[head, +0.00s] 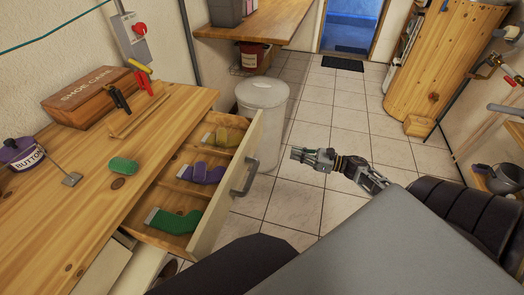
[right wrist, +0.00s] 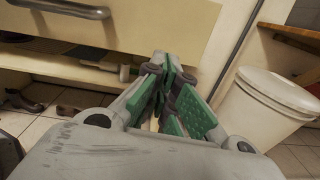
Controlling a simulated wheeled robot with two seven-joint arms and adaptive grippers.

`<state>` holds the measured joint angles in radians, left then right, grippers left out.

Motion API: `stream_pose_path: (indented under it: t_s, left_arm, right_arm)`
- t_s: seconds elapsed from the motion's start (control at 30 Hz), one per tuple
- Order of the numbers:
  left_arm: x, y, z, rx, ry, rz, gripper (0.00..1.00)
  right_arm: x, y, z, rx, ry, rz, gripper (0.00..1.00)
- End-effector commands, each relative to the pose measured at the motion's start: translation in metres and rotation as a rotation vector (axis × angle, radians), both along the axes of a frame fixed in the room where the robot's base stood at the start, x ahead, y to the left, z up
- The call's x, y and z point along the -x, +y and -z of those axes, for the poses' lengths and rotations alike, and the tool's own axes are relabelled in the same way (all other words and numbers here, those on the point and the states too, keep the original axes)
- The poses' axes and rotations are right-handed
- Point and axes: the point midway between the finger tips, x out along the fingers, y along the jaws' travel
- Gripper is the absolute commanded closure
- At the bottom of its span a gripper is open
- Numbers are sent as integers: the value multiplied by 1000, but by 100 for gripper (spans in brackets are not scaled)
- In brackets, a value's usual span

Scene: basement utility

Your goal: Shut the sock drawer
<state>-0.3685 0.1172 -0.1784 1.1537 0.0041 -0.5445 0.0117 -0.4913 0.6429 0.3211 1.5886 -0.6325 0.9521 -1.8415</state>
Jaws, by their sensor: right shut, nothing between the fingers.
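The sock drawer (head: 210,234) stands pulled out of the wooden bench in the head view. Its compartments hold a yellow sock (head: 224,137), a purple sock (head: 203,174) and a green sock (head: 176,221). A grey bar handle (head: 245,178) is on its cream front; the front (right wrist: 165,28) and handle (right wrist: 60,9) also show in the right wrist view. My right gripper (head: 297,154) is shut and empty, to the right of the drawer front and apart from it in the head view. Its closed fingers (right wrist: 163,68) point toward the drawer front in the right wrist view. My left gripper is not in view.
A white lidded bin (head: 262,112) stands just beyond the drawer's far end. The bench top (head: 90,215) holds a shoe care box (head: 93,94), a green brush-like oval (head: 122,166) and a purple button pot (head: 22,152). The tiled floor right of the drawer is open.

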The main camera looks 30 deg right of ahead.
Motion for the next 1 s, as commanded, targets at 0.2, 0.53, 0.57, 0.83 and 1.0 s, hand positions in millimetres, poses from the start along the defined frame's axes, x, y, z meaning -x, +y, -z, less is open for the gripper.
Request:
stream_pose_path:
  t_s: [0.2,0.53,0.57,0.83,1.0]
  left_arm:
    - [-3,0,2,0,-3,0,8]
    - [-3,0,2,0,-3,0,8]
    - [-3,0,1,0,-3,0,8]
    - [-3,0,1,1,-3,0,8]
    - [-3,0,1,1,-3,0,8]
  right_arm:
    - [2,5,-7,50,-44,-37,100]
    - [1,5,-7,49,-43,-36,100]
    - [1,5,-7,48,-42,-36,100]
    - [-10,15,-7,48,-44,-37,100]
    - [-24,26,-7,48,-44,-37,100]
